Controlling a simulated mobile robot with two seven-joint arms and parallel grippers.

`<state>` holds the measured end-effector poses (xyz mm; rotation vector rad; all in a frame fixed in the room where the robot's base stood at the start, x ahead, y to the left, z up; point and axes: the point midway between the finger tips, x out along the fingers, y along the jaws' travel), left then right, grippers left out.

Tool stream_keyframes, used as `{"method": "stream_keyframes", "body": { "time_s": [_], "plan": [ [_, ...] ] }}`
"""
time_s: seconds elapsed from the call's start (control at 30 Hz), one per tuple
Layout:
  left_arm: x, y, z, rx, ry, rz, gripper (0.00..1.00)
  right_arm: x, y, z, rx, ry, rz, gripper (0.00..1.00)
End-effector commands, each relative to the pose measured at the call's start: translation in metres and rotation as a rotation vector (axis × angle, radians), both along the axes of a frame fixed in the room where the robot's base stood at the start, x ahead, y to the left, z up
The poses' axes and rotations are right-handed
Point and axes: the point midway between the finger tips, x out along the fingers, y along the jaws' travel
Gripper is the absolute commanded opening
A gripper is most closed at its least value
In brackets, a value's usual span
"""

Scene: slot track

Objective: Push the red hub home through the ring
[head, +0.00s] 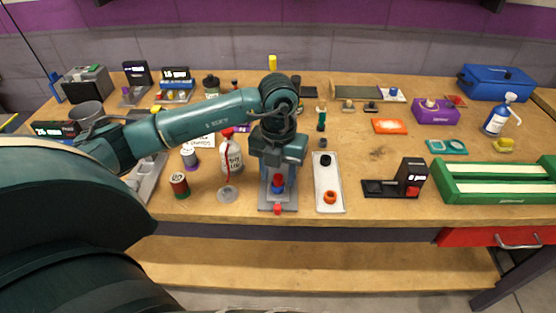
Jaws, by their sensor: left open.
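A small red piece (278,178), which looks like the red hub, stands upright on a grey base plate (264,206) near the table's front edge. A blue part (278,189), perhaps the ring, shows just below the red piece; I cannot tell how the two fit together. A second red piece (277,209) is at the plate's front end. My left gripper (278,170) points down directly over the upright red piece and is open. Its body hides the back of the plate, and contact cannot be told. My right gripper is not in view.
A white tray (328,178) with an orange ring (330,197) and a black piece lies close on the right. A white spray bottle (231,157), a red-topped stand (228,193) and a can (179,185) are close on the left. A black block device (410,173) stands farther right.

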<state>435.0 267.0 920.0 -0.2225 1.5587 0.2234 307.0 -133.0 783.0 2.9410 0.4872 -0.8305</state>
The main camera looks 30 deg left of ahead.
Motion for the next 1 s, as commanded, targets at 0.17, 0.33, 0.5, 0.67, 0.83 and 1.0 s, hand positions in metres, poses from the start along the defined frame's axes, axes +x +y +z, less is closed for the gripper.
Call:
{"method": "stream_keyframes", "body": {
  "time_s": [0.17,0.33,0.5,0.67,0.83,1.0],
  "plan": [
    [-0.0001,-0.0002,-0.0023,-0.001,0.0,-0.001,0.45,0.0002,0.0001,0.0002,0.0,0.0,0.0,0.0],
    [-0.0001,-0.0002,-0.002,-0.001,0.001,-0.001,0.41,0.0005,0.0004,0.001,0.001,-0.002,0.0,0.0],
    [-0.0001,-0.0002,-0.0018,-0.001,0.001,-0.001,0.27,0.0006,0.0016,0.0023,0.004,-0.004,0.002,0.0],
    [-0.0001,-0.0002,-0.0017,-0.001,0.001,-0.001,0.14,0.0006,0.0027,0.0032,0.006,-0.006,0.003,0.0],
    [-0.0001,-0.0002,-0.0016,-0.001,0.0,-0.001,0.0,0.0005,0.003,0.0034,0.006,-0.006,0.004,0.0],
    [0.0,-0.0002,-0.0015,-0.001,0.0,-0.001,0.08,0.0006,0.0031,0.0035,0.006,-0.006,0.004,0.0]
  ]
}}
